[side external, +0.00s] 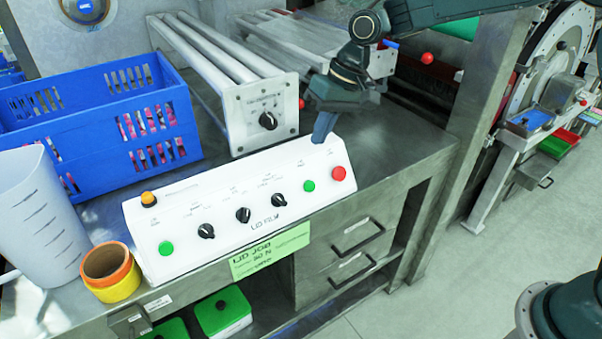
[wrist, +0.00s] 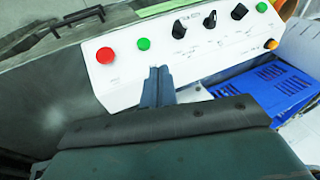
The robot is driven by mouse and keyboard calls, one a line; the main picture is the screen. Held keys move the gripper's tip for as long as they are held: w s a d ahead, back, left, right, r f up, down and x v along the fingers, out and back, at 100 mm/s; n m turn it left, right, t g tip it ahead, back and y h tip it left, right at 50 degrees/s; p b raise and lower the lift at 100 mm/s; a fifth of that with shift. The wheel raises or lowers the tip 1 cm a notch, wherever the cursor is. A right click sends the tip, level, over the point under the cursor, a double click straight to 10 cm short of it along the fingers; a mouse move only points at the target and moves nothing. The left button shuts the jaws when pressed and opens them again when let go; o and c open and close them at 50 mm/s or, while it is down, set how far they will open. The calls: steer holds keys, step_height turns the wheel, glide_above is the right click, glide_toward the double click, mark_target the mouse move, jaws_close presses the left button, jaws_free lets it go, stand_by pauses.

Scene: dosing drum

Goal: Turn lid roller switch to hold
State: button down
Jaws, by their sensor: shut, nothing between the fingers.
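A white roller unit (side external: 262,112) with long pale rollers stands on the bench behind the control panel. Its front plate carries a black rotary knob (side external: 268,121) with small print that I cannot read. The white sloped control panel (side external: 180,238) has several black rotary knobs, among them the right one (side external: 278,200), also seen in the wrist view (wrist: 179,30). My gripper (side external: 322,140) is shut and empty, pointing down over the panel's rear edge near its right end. It is right of the roller unit's knob, apart from it. In the wrist view its fingertips (wrist: 160,72) are together.
A green button (side external: 309,186) and a red button (side external: 338,173) are near my fingertips. A blue crate (side external: 95,125), a clear jug (side external: 40,215) and an orange-yellow tape stack (side external: 110,272) stand left. The bench right of the roller unit is mostly clear.

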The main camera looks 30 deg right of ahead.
steer(key=shift+a+f, duration=0.1)
glide_toward(286, 202)
steer(key=w+f, duration=0.1)
steer(key=w+d+f, duration=0.1)
steer(key=f, duration=0.1)
steer(key=w+d+f, duration=0.1)
steer(key=shift+w+d+f, duration=0.2)
steer(key=shift+d+f, duration=0.05)
steer(key=shift+f, duration=0.15)
steer(key=shift+s+a+f, duration=0.15)
steer(key=shift+a+f, duration=0.1)
steer(key=shift+a, duration=0.2)
steer(key=shift+s+a+f, duration=0.15)
steer(key=shift+a+f, duration=0.05)
steer(key=shift+a, duration=0.3)
steer(key=shift+s+a+f, duration=0.15)
steer(key=shift+a+f, duration=0.05)
steer(key=shift+a, duration=0.2)
steer(key=shift+s+a+f, duration=0.1)
steer(key=shift+a+f, duration=0.05)
steer(key=shift+a, duration=0.25)
steer(key=shift+f, duration=0.1)
